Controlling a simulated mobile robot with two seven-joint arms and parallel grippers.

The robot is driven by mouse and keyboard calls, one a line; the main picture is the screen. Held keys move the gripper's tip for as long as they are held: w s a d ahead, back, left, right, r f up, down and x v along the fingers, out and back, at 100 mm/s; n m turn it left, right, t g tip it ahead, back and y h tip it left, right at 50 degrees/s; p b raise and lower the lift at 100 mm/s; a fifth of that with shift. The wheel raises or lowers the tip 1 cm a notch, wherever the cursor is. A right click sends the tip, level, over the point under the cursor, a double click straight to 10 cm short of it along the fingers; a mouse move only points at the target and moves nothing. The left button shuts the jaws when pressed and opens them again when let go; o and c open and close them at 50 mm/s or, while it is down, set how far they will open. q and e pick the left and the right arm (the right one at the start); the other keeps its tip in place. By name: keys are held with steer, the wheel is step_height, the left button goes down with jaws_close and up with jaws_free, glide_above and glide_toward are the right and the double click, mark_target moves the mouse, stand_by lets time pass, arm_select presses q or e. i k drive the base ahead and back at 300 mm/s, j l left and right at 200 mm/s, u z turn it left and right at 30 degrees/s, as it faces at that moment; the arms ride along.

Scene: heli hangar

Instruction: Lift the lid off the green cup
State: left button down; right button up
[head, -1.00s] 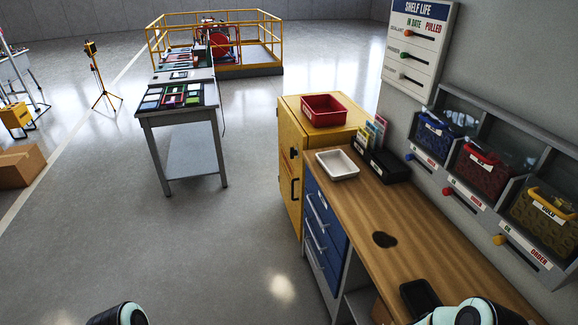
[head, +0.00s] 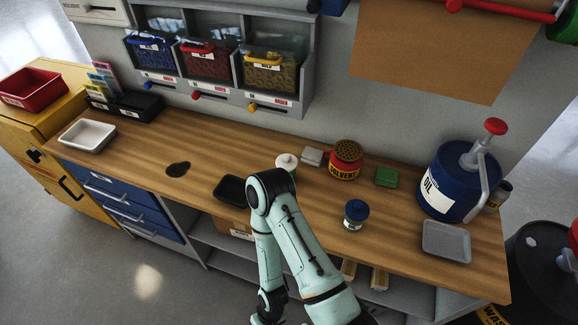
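A flat green block-like item (head: 386,177) lies near the wall. A small jar with a blue lid (head: 355,213) stands closer to the front. My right arm bends over the bench's front edge, with its forearm hanging down. Its fingers are not visible at the bottom edge. My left gripper is out of view.
The wooden workbench (head: 210,150) also holds a black tray (head: 232,190), a white tray (head: 87,136), a red solvent can (head: 346,160), a blue oil can with a pump (head: 452,185) and a grey tray (head: 446,242). Bins (head: 208,62) hang behind. A dark waste drum (head: 540,262) stands at right.

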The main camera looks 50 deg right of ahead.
mark_target(289, 161)
steer(key=z, duration=1.8)
steer(key=k+j+u, duration=0.1)
steer(key=j, duration=0.15)
steer(key=j+u, duration=0.1)
steer(key=j, duration=0.15)
steer(key=k, duration=0.05)
